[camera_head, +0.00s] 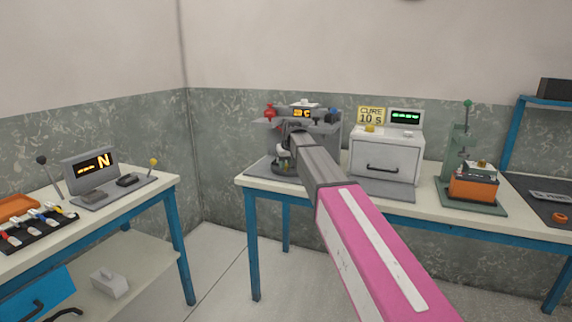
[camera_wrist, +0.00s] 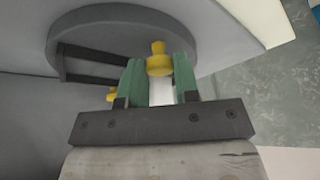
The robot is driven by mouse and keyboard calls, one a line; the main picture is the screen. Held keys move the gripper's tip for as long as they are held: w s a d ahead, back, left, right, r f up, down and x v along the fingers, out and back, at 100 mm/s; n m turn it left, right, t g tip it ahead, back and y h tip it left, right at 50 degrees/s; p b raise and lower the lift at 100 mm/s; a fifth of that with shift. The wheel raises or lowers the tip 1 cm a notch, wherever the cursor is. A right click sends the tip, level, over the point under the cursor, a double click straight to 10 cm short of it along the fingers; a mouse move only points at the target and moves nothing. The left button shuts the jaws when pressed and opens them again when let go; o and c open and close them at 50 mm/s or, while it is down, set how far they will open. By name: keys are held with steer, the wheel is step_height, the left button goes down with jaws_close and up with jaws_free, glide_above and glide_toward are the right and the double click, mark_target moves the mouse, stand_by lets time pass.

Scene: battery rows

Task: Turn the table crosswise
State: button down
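In the wrist view a round grey table (camera_wrist: 75,30) carries a yellow knob (camera_wrist: 159,58). A pale strip shows between the pads below the knob. In the head view my gripper (camera_head: 286,152) is at the grey station with a lit "C" display (camera_head: 302,113) on the back bench. My arm hides much of the station, and the table's angle is hard to read there.
To the right on the back bench (camera_head: 430,205) stand a white oven (camera_head: 385,158) with a "CURE 10 S" sign (camera_head: 370,115) and a green press (camera_head: 458,165). The left bench (camera_head: 130,205) holds a console showing "N" (camera_head: 91,168) and several coloured tools. Clear floor lies between the benches.

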mark_target(293, 170)
steer(key=shift+d+n, duration=0.2)
steer(key=shift+n, duration=0.1)
steer(key=shift+s+d+n+g+y, duration=0.15)
steer(key=shift+d+n+g+y, duration=0.25)
steer(key=shift+d+n, duration=0.5)
steer(key=shift+d+n+g+y, duration=0.2)
steer(key=shift+d+n, duration=0.25)
steer(key=shift+n, duration=0.35)
steer(key=shift+d+n+g+y, duration=0.15)
steer(key=shift+d+n, duration=0.25)
steer(key=shift+n, duration=0.4)
steer(key=shift+d, duration=0.15)
steer(key=c, duration=0.8)
jaws_free()
steer(key=shift+c, duration=0.2)
